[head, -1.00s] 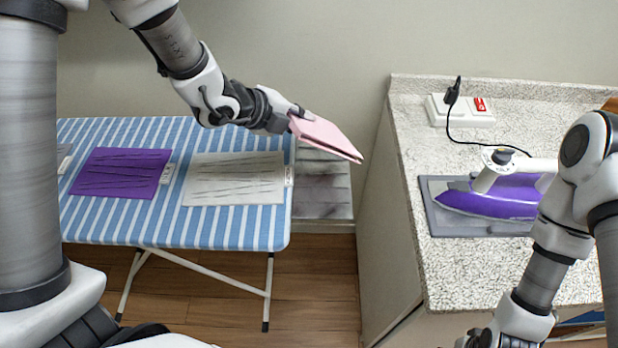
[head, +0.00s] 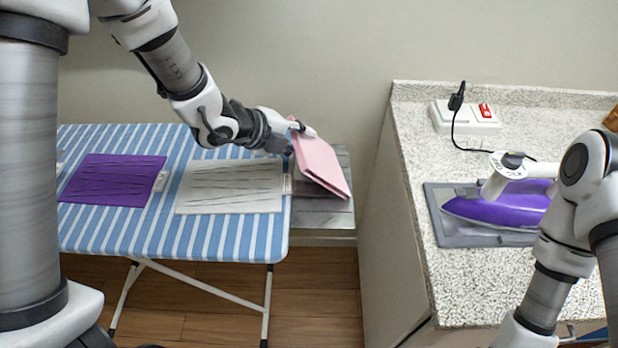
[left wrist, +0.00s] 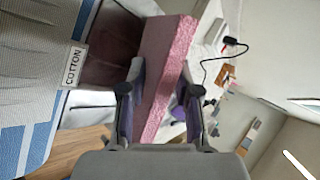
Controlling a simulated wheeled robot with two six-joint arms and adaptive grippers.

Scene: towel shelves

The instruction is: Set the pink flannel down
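The pink flannel (head: 321,164) is folded into a flat rectangle. My left gripper (head: 299,132) is shut on its upper left edge and holds it tilted, its far corner sloping down to the right. In the left wrist view the flannel (left wrist: 163,75) runs between the two fingers of my left gripper (left wrist: 158,100). In the head view it hangs over or in front of a low grey surface (head: 325,218) beside the ironing board; I cannot tell whether they touch. My right gripper is out of view; only its arm shows at the right.
The striped ironing board (head: 235,235) carries a purple mat (head: 113,180) and a pale mat (head: 232,187). A label reading COTTON (left wrist: 73,66) shows in the left wrist view. On the speckled counter (head: 440,285) a purple iron (head: 495,209) rests on a grey pad (head: 458,235).

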